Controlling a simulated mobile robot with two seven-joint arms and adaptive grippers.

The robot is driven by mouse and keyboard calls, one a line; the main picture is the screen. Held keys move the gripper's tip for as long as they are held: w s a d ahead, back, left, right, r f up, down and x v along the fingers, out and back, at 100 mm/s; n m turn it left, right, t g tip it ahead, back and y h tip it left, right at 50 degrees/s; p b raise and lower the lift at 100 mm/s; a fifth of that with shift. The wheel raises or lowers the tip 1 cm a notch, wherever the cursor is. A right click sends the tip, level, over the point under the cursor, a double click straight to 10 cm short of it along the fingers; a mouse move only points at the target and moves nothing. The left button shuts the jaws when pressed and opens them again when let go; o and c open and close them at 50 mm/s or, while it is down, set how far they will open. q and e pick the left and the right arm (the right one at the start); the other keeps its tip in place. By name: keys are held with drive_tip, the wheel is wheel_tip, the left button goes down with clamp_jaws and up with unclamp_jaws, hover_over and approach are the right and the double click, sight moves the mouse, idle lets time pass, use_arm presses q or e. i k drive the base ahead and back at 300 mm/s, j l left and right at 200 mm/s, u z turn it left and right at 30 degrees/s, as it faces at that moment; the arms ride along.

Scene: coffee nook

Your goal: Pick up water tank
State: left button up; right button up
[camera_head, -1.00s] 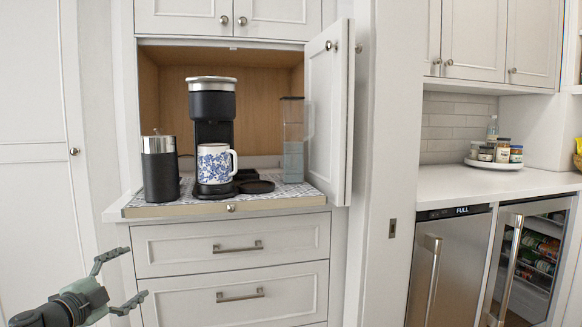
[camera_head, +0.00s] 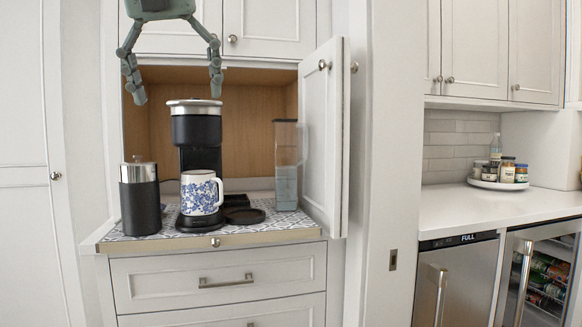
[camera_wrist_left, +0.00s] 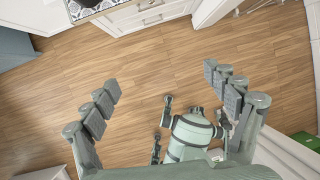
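The water tank (camera_head: 286,185) is a tall clear container with a dark lid and a bluish lower half. It stands at the right inside the cabinet nook in the head view, apart from the coffee maker (camera_head: 198,140). My left gripper (camera_head: 177,92) is open and empty at the top of the head view, in front of the upper cabinet and above the coffee maker in the picture. Its spread fingers also show in the left wrist view (camera_wrist_left: 161,85) above the wood floor. My right gripper (camera_wrist_left: 160,132) shows low in the left wrist view, its fingers apart and nothing visible between them.
A blue-patterned mug (camera_head: 200,193) sits on the coffee maker. A black canister (camera_head: 140,205) stands to its left and a dark round dish (camera_head: 245,216) to its right. The open cabinet door (camera_head: 325,140) stands close beside the tank on the right.

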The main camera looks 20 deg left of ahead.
sight(285, 133)
drive_tip(key=i, duration=1.75)
